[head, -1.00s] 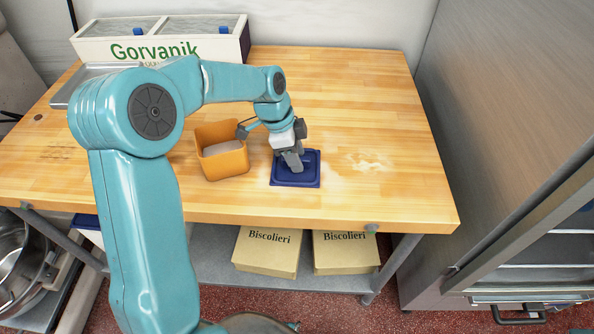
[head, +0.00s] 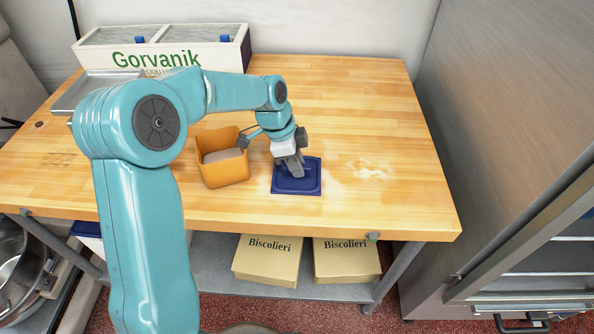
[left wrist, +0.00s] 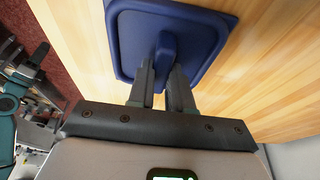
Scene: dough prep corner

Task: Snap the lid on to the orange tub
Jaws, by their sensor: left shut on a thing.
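The orange tub (head: 222,167) stands upright and open on the wooden table, with pale contents inside. The dark blue lid (head: 309,186) lies flat at or very near the table top, to the right of the tub and apart from it. My left gripper (head: 296,172) reaches down over the lid. In the left wrist view, the fingers (left wrist: 163,85) are shut on the raised handle of the lid (left wrist: 203,32). My right gripper does not show in these views.
A white Gorvanik bin (head: 165,50) and a metal tray (head: 92,88) stand at the back left of the wooden table (head: 345,105). A pale flour patch (head: 368,170) lies right of the lid. Biscolieri boxes (head: 268,260) sit on the lower shelf. The back middle is clear.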

